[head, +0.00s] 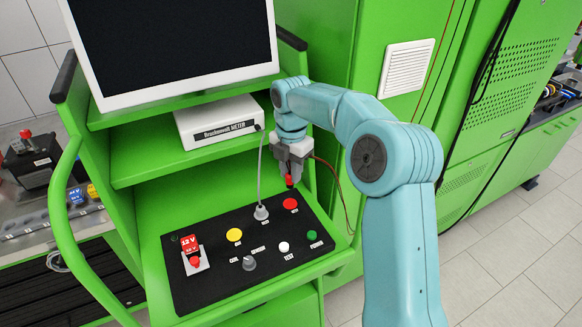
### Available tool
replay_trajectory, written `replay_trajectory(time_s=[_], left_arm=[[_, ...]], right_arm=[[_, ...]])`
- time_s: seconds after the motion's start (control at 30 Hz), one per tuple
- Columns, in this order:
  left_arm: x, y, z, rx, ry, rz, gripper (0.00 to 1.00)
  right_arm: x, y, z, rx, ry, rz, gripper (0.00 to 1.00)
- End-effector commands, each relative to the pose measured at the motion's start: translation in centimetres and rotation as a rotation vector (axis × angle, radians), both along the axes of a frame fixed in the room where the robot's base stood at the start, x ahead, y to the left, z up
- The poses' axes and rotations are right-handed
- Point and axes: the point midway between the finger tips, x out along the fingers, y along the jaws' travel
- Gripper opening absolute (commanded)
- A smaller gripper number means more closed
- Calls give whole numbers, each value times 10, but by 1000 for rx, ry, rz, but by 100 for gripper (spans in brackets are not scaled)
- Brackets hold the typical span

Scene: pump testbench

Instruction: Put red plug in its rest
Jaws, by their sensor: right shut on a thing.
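My right gripper (289,174) points down above the back right part of the black control panel (212,286). It is shut on the red plug (289,182), whose lower part shows below the fingertips; the fingers hide the rest. The plug is above the panel, close behind the red round button (290,204); I cannot tell whether it touches anything. A thin red cable (335,183) runs from beside the gripper down to the right. I cannot pick out the plug's rest for certain. My left gripper is not in view.
The panel also bears a red 12 V block (191,243), a yellow button (234,235), a grey connector with a cable (261,213) and several small controls. A white meter (218,122) stands on the green shelf behind, below a monitor (175,45). A green rail (68,220) borders the left.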

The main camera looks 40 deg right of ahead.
Motion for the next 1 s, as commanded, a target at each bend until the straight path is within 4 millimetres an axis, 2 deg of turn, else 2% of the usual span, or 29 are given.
replay_trajectory(time_s=[0.03,0.33,0.6,1.0], left_arm=[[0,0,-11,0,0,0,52],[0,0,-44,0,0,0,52],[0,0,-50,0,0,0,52],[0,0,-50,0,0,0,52]], right_arm=[[0,0,-11,0,0,0,3],[1,-2,-44,0,-1,0,3],[3,-4,-60,0,-1,0,3],[3,-4,-60,0,0,0,3]])
